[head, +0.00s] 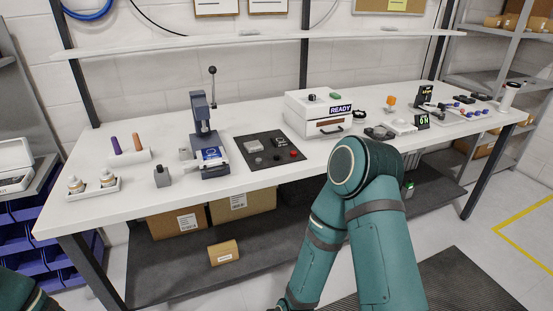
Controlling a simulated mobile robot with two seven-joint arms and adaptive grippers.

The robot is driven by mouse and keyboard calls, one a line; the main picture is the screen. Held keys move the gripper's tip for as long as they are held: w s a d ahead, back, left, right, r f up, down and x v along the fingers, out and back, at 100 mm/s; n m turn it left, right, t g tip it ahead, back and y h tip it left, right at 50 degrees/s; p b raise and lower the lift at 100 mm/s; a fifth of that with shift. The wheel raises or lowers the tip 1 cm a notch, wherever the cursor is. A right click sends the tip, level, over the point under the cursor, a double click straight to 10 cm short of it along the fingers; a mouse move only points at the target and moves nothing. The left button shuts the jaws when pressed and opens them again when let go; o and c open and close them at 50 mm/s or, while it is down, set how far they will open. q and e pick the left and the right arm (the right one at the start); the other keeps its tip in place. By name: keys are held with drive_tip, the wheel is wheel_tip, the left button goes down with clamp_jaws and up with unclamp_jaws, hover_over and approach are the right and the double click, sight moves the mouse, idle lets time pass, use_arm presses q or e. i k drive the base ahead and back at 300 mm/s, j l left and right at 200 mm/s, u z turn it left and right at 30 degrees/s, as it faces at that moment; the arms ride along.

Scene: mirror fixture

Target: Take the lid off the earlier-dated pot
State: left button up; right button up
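Two small pots stand side by side on a white tray (92,193) at the left end of the white workbench. The left pot (76,185) and the right pot (108,178) look alike, pale with brownish tones. Each seems to have a small top on it. Any dates on them are too small to read. My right arm rises from the bottom middle, bends in front of the bench and goes down again, with its gripper out of frame. Only a bit of my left arm shows in the bottom left corner, and its gripper is not in view.
Behind the pots, a purple and an orange handle stand in a white holder (131,163). A grey block (162,176) and a blue press (205,140) stand to the right. A white READY box (318,114) sits mid-bench. The bench front between tray and grey block is clear.

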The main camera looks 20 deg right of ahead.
sight(105, 174)
drive_tip(key=i+j, duration=0.3)
drive_tip(key=j, duration=0.2)
drive_tip(key=i+j, duration=0.65)
drive_tip(key=j, duration=0.3)
